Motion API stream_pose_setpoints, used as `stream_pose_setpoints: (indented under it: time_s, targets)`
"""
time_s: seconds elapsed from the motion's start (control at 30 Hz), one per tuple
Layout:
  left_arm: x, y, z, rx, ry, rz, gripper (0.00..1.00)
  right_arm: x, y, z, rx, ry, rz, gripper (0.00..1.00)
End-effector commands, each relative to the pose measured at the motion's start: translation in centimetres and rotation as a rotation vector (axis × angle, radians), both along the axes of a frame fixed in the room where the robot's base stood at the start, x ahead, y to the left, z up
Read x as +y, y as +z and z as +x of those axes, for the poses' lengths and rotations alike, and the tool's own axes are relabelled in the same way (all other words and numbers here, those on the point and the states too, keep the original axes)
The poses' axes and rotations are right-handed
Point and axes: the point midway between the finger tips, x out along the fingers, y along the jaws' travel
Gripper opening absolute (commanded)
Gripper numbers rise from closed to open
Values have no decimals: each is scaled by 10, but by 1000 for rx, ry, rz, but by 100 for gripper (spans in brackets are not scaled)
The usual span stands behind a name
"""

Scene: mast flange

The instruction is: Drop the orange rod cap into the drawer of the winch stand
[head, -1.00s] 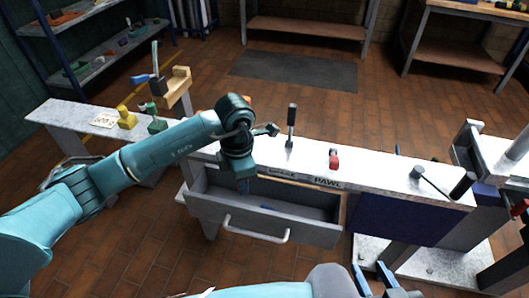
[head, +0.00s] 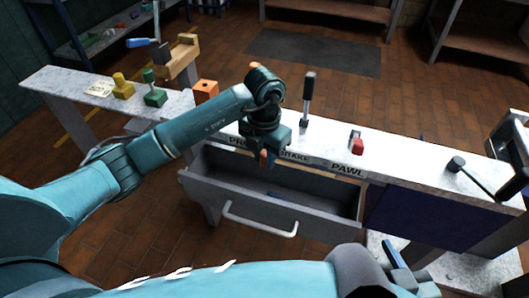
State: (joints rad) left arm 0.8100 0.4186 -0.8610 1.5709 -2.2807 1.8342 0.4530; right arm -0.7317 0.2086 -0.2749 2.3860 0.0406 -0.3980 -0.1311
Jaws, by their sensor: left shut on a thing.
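The orange rod cap (head: 264,157) shows as a small orange piece at the tip of my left gripper (head: 266,154). That gripper points down and is shut on it, hiding most of it. It hangs over the rear part of the open grey drawer (head: 322,228) of the winch stand (head: 400,160). The cap is above the drawer floor, apart from it as far as I can tell. My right gripper (head: 404,262) is low at the right, its blue fingers apart and empty, partly hidden by my arm.
A small blue item (head: 276,195) lies in the drawer. On the bench stand an orange block (head: 206,91), a green piece (head: 154,93), a yellow piece (head: 122,87), an upright lever (head: 308,97), a red piece (head: 357,145) and a black-handled lever (head: 480,178).

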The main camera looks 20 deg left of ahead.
Motion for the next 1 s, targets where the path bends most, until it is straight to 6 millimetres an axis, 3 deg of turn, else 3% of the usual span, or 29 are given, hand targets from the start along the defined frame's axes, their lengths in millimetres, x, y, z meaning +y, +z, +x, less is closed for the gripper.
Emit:
stream_pose_setpoints:
  time_s: [0.37, 0.4, 0.6, 0.7, 1.0]
  targets:
    - [0, -5, 0, -1, -1, 0, 0, 2, -4, 2, -2, 9, -14, 36]
    - [0, -5, 0, -1, -1, 0, 26, 2, -4, 2, -2, 9, -14, 36]
    - [0, -5, 0, -1, -1, 0, 42, 2, -4, 2, -2, 9, -13, 36]
    - [0, -5, 0, -1, -1, 0, 49, 2, -4, 2, -3, 9, -13, 36]
    - [0, 1, 1, -2, -1, -1, 49, 2, -2, 2, -3, 8, -11, 36]
